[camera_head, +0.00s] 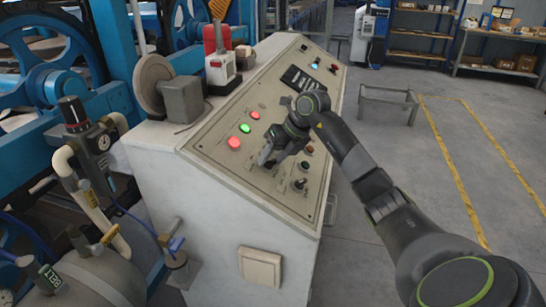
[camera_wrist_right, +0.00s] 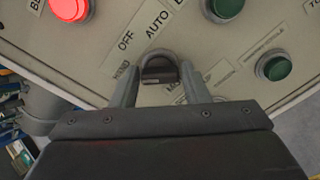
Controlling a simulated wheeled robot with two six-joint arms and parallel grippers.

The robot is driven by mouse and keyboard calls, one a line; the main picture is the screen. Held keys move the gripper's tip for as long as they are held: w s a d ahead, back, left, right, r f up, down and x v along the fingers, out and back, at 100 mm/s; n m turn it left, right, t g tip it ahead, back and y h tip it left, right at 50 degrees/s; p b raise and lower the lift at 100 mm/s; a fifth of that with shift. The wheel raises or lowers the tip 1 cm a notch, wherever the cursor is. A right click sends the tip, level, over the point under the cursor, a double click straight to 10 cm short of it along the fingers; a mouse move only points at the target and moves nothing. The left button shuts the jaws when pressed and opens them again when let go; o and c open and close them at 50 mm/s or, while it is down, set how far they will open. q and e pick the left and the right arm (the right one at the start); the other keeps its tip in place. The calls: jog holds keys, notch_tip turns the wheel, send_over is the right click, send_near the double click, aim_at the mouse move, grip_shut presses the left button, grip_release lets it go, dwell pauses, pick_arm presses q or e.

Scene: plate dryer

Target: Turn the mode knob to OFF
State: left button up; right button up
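The mode knob (camera_wrist_right: 159,68) is a dark selector in a grey round collar, with its grip lying nearly crosswise in the right wrist view. The label OFF (camera_wrist_right: 126,41) is up and left of it, and AUTO (camera_wrist_right: 157,18) is above it. My right gripper (camera_wrist_right: 160,70) is open, with one finger on each side of the knob; whether either finger touches it I cannot tell. In the head view my right gripper (camera_head: 267,157) is low over the sloped control panel (camera_head: 225,160) and hides the knob. My left gripper is not in view.
A lit red button (camera_wrist_right: 70,8) and green buttons (camera_wrist_right: 276,67) are close to the knob. On the cabinet's left stand a grey motor block (camera_head: 183,98) and a red-and-white device (camera_head: 221,66). Blue machinery (camera_head: 110,50) fills the left.

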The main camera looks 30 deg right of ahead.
jog(key=c, duration=0.6)
jog(key=shift+o, duration=0.2)
jog(key=m+p, duration=0.1)
jog(key=m, duration=0.3)
jog(key=shift+r+m+p, duration=0.1)
jog(key=shift+m+p, duration=0.2)
jog(key=shift+p, duration=0.05)
jog(key=shift+m+p, duration=0.9)
jog(key=shift+m, duration=1.2)
jog(key=shift+d, duration=0.1)
jog(key=o, duration=1)
